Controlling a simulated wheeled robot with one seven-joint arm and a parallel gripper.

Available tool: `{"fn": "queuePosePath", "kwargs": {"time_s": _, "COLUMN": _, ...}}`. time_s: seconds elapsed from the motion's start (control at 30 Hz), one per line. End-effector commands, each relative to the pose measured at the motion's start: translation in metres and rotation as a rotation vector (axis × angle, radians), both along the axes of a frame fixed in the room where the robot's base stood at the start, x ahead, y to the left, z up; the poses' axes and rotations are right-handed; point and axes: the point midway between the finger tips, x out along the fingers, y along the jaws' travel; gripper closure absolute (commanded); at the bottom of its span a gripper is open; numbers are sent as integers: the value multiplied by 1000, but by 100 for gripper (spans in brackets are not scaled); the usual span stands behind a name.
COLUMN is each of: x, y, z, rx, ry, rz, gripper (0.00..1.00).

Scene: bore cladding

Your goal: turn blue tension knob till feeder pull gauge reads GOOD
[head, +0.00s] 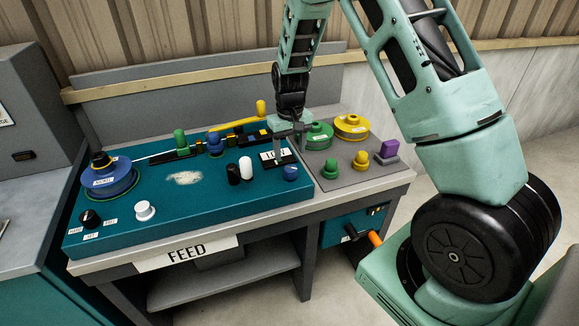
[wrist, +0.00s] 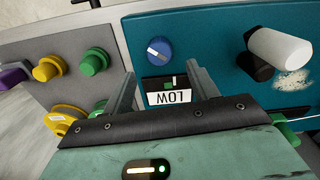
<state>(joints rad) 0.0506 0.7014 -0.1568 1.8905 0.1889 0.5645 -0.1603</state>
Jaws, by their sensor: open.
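A round blue knob (head: 290,172) with a pale pointer line sits near the right front of the teal panel; it shows face-on in the wrist view (wrist: 159,50). The gauge (head: 275,156) lies just behind it, and its plate in the wrist view (wrist: 169,98) reads LOW, upside down. Its small window holds a green patch and a pale mark. My gripper (head: 289,147) is open and empty, pointing down above the gauge area. In the wrist view its fingers (wrist: 161,70) straddle the gauge, with the blue knob just beyond their tips. I see no contact with the knob.
Another blue knob (head: 215,142) and a green knob (head: 180,140) stand on the feeder. Black and white posts (head: 246,168) stand left of the gauge.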

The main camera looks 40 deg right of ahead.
Motion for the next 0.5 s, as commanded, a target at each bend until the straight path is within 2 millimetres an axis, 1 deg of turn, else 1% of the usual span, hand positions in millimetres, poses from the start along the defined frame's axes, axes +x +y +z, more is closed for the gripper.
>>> {"fn": "queuePosePath", "kwargs": {"time_s": 0.03, "x": -1, "y": 0, "z": -10, "rx": 1, "ry": 5, "rz": 0, "gripper": 41}}
{"fn": "queuePosePath", "kwargs": {"time_s": 0.1, "x": -1, "y": 0, "z": -25, "rx": 1, "ry": 5, "rz": -2, "gripper": 41}}
{"fn": "queuePosePath", "kwargs": {"time_s": 0.23, "x": -1, "y": 0, "z": -48, "rx": 1, "ry": 4, "rz": -1, "gripper": 41}}
{"fn": "queuePosePath", "kwargs": {"time_s": 0.4, "x": 0, "y": 0, "z": -68, "rx": 1, "ry": 2, "rz": -1, "gripper": 41}}
{"fn": "queuePosePath", "kwargs": {"time_s": 0.5, "x": 0, "y": 0, "z": -74, "rx": 0, "ry": -1, "rz": -1, "gripper": 41}}
